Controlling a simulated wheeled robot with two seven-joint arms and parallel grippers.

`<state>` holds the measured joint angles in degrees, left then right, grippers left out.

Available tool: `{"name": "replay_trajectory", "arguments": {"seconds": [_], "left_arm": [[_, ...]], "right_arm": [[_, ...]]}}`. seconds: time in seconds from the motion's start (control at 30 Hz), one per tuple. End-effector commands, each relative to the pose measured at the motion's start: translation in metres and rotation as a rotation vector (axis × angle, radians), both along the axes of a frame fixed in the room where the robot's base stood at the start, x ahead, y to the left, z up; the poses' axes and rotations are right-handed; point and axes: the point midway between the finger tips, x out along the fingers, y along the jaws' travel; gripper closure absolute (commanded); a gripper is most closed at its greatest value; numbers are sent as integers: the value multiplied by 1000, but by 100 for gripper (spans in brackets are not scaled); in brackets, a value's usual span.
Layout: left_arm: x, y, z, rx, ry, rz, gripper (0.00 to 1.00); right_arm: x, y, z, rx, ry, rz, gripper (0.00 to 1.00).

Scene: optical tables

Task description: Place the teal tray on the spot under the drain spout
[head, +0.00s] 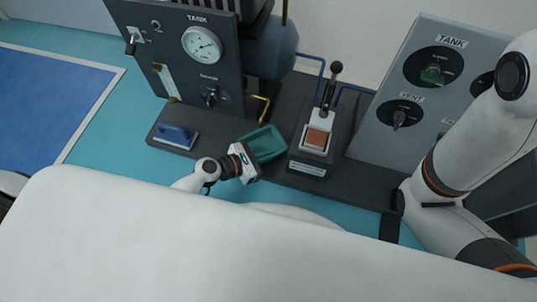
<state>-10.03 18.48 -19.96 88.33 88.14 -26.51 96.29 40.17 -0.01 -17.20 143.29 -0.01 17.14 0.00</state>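The teal tray (268,143) is at the front of the dark base plate, just below and in front of the brass drain spout (263,108). It lies at an angle to the plate's edge. My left gripper (250,160) is at the tray's near left edge and looks to touch it. Its fingertips are hidden, so I cannot tell whether they are closed on the rim. I cannot tell whether the tray rests on the plate or is slightly above it. My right arm crosses the right side, and its gripper is not in view.
A gauge panel (180,60) with a tank (272,48) behind stands left of the spout. A blue-handled item (176,136) lies on the plate at left. A lever stand (316,140) is close right of the tray. A grey valve panel (385,130) stands further right.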

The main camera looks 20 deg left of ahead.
Motion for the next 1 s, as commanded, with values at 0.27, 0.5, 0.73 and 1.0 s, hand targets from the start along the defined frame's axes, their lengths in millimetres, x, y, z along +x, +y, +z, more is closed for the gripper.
{"name": "replay_trajectory", "arguments": {"seconds": [0.27, 0.5, 0.73, 1.0], "left_arm": [[0, 0, -7, 0, -1, 0, 100], [0, 0, -7, 0, -1, 0, 100], [0, 0, -9, -1, -1, 0, 100], [0, 0, -15, -1, -1, 0, 100]], "right_arm": [[0, 0, -9, 0, -1, 0, 71], [0, 0, -8, -1, -1, 0, 71], [0, 0, -10, -1, -1, 0, 71], [0, 0, -15, 0, 0, 0, 71]]}}
